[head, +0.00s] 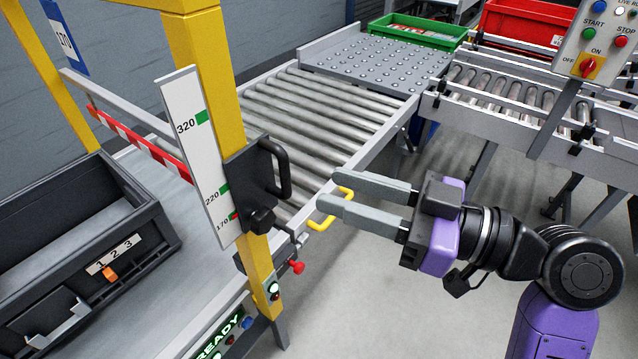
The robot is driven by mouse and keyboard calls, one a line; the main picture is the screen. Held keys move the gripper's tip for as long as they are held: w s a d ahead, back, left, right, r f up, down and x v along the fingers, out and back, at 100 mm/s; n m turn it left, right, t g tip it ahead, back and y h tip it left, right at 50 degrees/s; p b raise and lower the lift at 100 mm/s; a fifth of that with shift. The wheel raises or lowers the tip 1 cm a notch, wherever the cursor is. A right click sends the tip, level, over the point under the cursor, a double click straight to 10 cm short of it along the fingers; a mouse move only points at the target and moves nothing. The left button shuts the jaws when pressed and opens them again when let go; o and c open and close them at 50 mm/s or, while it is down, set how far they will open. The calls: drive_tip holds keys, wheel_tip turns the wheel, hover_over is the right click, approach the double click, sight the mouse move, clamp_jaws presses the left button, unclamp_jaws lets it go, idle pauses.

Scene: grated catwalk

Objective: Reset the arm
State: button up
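My gripper (348,194) is at the middle of the head view, pointing left. My purple and black arm comes in from the lower right. The fingertips are near a yellow handle (322,222) at the edge of the roller conveyor, and in the picture they overlap it. I cannot tell whether they touch it.
A yellow post (258,262) with a black handle (284,170) and a height scale (196,150) stands left of the gripper. A roller conveyor (318,112) runs behind. A black bin (75,250) is at left. A control panel (598,40) is at upper right. Floor (400,290) below is clear.

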drive_tip(key=shift+s+d, duration=0.25)
drive_tip(key=shift+d, duration=0.2)
drive_tip(key=w+d+r+m+t+h, duration=0.1)
drive_tip(key=w+d+m+t+h, duration=0.4)
drive_tip(key=w+d+m+t, duration=0.25)
drive_tip(key=s+d+f+m+t+h, duration=0.4)
drive_tip(key=s+d+f+m+h, duration=0.35)
drive_tip(key=f+h, duration=0.25)
drive_tip(key=s+f+n+g+p, duration=0.1)
drive_tip(key=s+f, duration=0.4)
drive_tip(key=s, duration=0.8)
drive_tip(key=s+f+n+g+h+p, duration=0.1)
drive_tip(key=s+f+g, duration=0.3)
drive_tip(key=s, duration=1)
drive_tip(key=shift+s+a+f, duration=0.15)
drive_tip(key=shift+a+f, duration=0.3)
drive_tip(key=shift+f, duration=0.15)
